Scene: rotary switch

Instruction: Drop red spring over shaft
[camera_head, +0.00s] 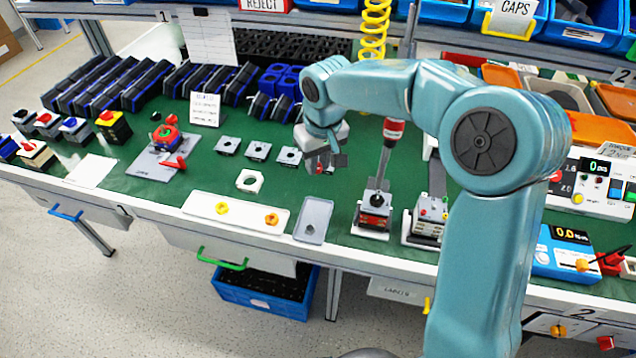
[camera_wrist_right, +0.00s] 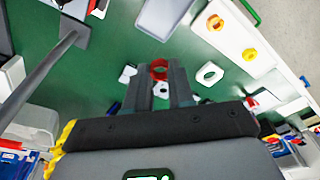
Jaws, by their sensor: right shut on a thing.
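My right gripper (camera_head: 319,163) hangs above the middle of the green bench, over the right end of a row of square grey plates. In the right wrist view its two dark fingers (camera_wrist_right: 161,76) are shut on a small red ring-like part (camera_wrist_right: 158,68), which I take as the red spring. It is held clear of the bench. I cannot make out a bare shaft for sure. My left gripper is not in view.
Square plates with dark holes (camera_head: 258,151) and a white hex ring (camera_head: 250,181) lie near the gripper. A white tray (camera_head: 246,216) with orange rings and a grey tray (camera_head: 313,218) lie in front. An upright tool on a stand (camera_head: 372,213) is close on the right.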

